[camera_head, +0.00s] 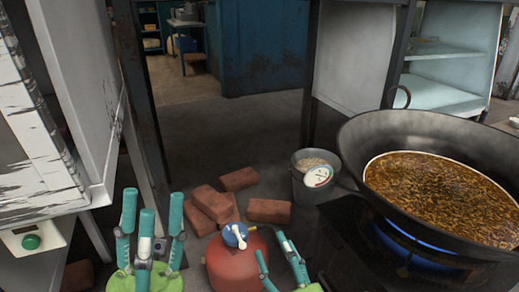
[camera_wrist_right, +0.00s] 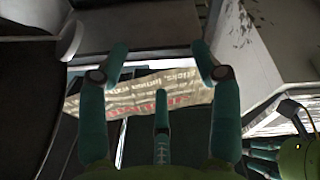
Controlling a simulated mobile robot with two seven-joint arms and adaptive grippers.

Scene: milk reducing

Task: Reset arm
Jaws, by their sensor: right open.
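My left gripper (camera_head: 153,202), with teal fingers on a green palm, points up at the lower left of the head view. Its fingers stand apart with nothing between them. My right gripper (camera_head: 271,244) is at the bottom centre of the head view, partly cut off by the lower edge. In the right wrist view its three fingers (camera_wrist_right: 160,65) are spread open. A beige printed surface (camera_wrist_right: 140,98) with upside-down text shows behind them; I cannot tell how far off it is. Part of my left gripper (camera_wrist_right: 275,150) shows at the lower right there.
A wok of brown food (camera_head: 440,185) sits over a blue-flamed burner (camera_head: 365,262) at the right. A small bucket (camera_head: 310,180), bricks (camera_head: 210,203) and a red gas cylinder (camera_head: 238,265) stand on the floor. A white cabinet (camera_head: 45,150) is at the left.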

